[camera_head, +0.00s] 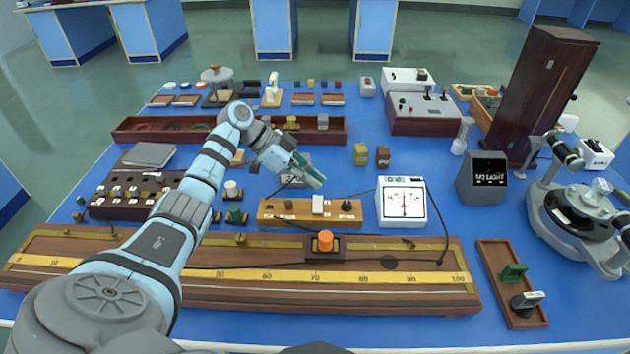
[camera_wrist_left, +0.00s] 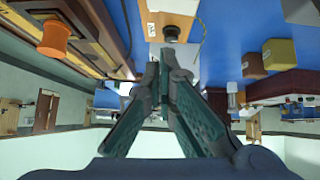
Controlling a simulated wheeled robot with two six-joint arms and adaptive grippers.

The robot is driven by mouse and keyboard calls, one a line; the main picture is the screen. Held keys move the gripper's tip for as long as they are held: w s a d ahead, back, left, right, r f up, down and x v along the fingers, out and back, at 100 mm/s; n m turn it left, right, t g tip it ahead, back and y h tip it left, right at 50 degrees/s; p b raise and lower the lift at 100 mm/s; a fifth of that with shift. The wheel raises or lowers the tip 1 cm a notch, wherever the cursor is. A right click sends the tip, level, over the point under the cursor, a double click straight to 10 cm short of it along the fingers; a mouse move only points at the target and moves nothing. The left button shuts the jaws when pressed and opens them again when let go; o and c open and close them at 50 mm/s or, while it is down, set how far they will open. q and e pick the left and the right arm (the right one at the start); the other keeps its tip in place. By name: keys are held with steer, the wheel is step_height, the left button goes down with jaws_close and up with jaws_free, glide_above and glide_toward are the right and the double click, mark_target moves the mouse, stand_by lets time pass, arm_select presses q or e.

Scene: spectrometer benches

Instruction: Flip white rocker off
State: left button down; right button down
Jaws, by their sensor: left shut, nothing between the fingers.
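The white rocker (camera_head: 318,204) stands up from a wooden switch board (camera_head: 270,213) in the middle of the bench, between a brown piece on its left and a black knob (camera_head: 347,205) on its right. My left gripper (camera_head: 316,180) is shut and empty, its tips just above the rocker in the head view and apart from it in the picture. The left wrist view shows the closed fingers (camera_wrist_left: 163,62), with the black knob (camera_wrist_left: 172,33) and a white part, probably the rocker (camera_wrist_left: 175,5), at the top edge. I cannot tell the exact height gap. My right gripper is not in view.
A long wooden ruler bench (camera_head: 400,292) with an orange knob (camera_head: 325,241) lies in front of the board. A white dial meter (camera_head: 402,203) stands to its right. A dark wire runs behind and around them. Yellow and brown blocks (camera_head: 360,154) stand behind.

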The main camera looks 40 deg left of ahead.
arm_select(q)
steer(key=s+v, duration=0.1)
steer(key=v, duration=0.7)
steer(key=shift+s, duration=0.2)
steer(key=shift+d, duration=0.1)
